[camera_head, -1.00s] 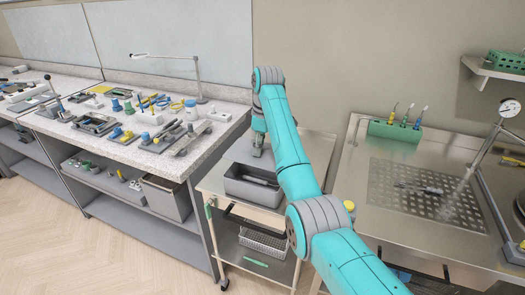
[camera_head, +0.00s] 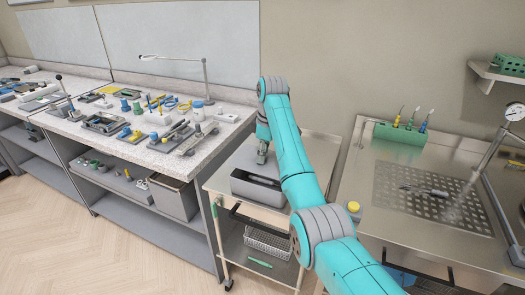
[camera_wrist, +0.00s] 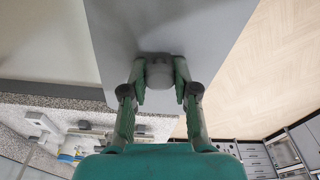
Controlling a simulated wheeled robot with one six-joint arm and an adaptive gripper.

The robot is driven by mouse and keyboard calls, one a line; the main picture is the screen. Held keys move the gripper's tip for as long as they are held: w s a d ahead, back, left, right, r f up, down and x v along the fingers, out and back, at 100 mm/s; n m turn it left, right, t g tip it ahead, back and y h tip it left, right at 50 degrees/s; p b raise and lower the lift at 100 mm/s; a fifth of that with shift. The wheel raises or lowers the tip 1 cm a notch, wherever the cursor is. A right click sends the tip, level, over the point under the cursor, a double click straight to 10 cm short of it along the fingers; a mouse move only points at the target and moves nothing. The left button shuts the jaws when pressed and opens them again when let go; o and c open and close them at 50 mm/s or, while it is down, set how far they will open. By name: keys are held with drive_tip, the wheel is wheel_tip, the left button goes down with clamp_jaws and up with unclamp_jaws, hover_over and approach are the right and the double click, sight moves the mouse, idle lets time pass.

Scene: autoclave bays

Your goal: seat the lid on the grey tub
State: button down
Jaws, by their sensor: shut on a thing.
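The grey tub (camera_head: 257,193) stands on the steel top of the cart in the middle of the head view. The flat grey lid (camera_head: 268,181) is over its opening and hides most of the inside. My gripper (camera_head: 262,158) is above the lid. In the wrist view, my gripper (camera_wrist: 158,85) is shut on the round knob of the lid (camera_wrist: 205,35), with one finger on each side. The tub is hidden behind the lid there.
A wire basket (camera_head: 268,241) and a green tool (camera_head: 258,264) are on the cart's lower shelf. A bench (camera_head: 150,152) crowded with small parts stands at left. A steel sink top (camera_head: 385,155) with a green rack (camera_head: 400,133) is at right. Some cart top behind the tub is bare.

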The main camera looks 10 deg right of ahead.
drive_tip(key=shift+f, duration=2.3)
drive_tip(key=shift+c, duration=1.6)
unclamp_jaws()
drive_tip(key=shift+r, duration=0.1)
drive_tip(key=shift+r, duration=3.4)
